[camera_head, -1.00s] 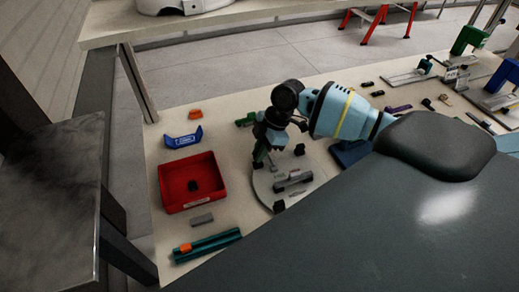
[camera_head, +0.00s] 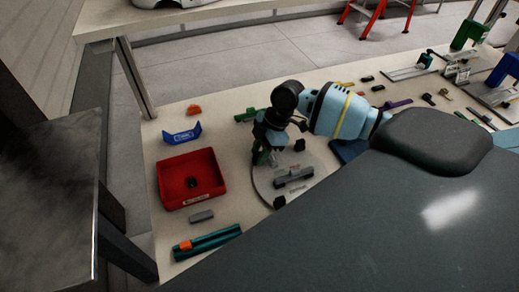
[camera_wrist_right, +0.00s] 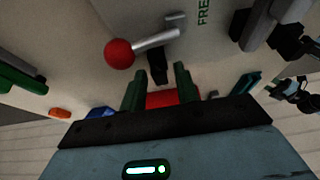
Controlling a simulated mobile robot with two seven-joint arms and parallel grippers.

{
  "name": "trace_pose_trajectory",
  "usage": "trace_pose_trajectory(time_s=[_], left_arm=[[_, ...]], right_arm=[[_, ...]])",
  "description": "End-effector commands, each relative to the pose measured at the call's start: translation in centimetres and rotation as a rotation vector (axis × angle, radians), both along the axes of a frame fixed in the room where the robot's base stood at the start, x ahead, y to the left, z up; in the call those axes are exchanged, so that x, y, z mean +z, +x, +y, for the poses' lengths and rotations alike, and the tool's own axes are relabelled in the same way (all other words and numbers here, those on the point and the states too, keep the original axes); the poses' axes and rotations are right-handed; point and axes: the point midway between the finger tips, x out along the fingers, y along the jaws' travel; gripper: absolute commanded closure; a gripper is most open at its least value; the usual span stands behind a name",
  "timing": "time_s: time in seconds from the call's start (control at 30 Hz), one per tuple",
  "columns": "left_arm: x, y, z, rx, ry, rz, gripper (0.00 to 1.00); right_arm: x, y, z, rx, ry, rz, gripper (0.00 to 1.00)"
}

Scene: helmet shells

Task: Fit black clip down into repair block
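My right gripper (camera_head: 262,157) hangs over the left part of a round pale plate. In the right wrist view its two green fingers (camera_wrist_right: 160,88) stand apart with a gap between them. A narrow black piece (camera_wrist_right: 158,66) shows in line with that gap, touching neither finger; I cannot tell whether it is the clip. A grey block (camera_head: 293,178), likely the repair block, lies on the plate and also shows in the right wrist view (camera_wrist_right: 262,22). Small black pieces (camera_head: 299,145) (camera_head: 279,202) sit at the plate's edge. Another black piece (camera_head: 193,182) lies in the red bin. My left gripper is out of view.
The red bin (camera_head: 212,196) stands left of the plate (camera_head: 265,186). A blue bracket (camera_head: 183,136), an orange piece (camera_head: 194,110), a grey bar (camera_head: 201,217) and teal rails (camera_head: 212,241) lie nearby. A red-knobbed lever (camera_wrist_right: 120,53) is close to the fingers.

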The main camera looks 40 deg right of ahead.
Motion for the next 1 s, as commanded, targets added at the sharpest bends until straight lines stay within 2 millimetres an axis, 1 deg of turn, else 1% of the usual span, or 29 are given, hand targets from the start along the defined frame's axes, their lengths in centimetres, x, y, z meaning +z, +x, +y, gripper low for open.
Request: trace_pose_trajectory(time_s=[0.37,0.47,0.8,0.9,1.0], left_arm=[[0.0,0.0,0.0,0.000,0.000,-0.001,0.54],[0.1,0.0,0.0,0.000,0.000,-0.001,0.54],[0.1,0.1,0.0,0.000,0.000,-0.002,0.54],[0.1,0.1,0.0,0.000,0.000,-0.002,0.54],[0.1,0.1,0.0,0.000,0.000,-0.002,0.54]], right_arm=[[0.3,0.0,-0.1,0.000,0.000,-0.002,0.61],[1.2,0.0,-0.5,-0.001,0.001,-0.004,0.61],[5.9,-0.5,-2.4,0.000,-0.001,-0.003,0.61],[6.8,-0.6,-2.7,-0.001,0.001,-0.002,0.61],[7.2,-0.7,-2.9,0.000,0.000,-0.001,0.61]])
